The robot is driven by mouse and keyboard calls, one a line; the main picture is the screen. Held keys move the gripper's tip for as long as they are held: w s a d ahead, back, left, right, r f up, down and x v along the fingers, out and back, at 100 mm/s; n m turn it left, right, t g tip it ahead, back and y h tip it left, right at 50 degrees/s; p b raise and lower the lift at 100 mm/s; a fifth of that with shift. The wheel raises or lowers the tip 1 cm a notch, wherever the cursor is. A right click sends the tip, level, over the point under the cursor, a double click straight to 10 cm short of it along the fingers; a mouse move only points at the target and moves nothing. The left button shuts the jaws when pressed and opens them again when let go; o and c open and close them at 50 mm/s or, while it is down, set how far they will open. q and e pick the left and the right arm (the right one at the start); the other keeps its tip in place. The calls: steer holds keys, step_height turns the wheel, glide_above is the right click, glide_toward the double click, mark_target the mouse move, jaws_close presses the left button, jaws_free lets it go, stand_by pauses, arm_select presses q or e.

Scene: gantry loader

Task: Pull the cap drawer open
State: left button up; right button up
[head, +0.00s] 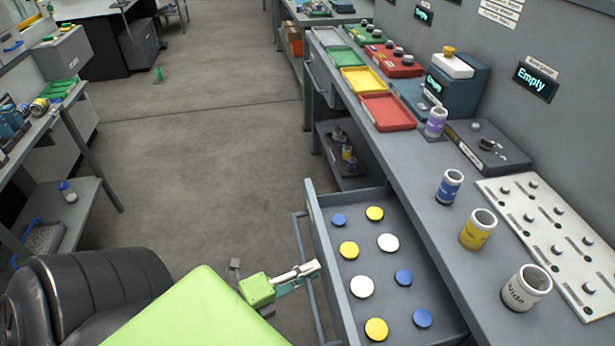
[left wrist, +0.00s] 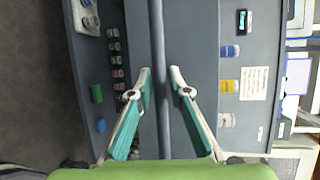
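The cap drawer (head: 345,305) stands pulled out from the grey bench, with blue, yellow and white caps lying apart inside. Its bar handle (head: 303,240) runs along the outside of the drawer front. My left gripper (head: 312,268) is at this handle in the head view. In the left wrist view the handle bar (left wrist: 158,40) passes between the two fingertips (left wrist: 160,78), with a gap on both sides, so the gripper is open around it. Part of the handle is hidden behind the gripper. My right gripper is not in view.
On the bench top stand a blue-banded jar (head: 449,187), a yellow-banded jar (head: 478,230), a white jar (head: 526,288) and a pegged plate (head: 550,235). Coloured trays (head: 388,111) lie farther back. The floor (head: 210,160) left of the drawer is clear.

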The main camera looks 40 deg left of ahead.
arm_select(q)
steer(key=v, duration=1.2)
stand_by(0.4)
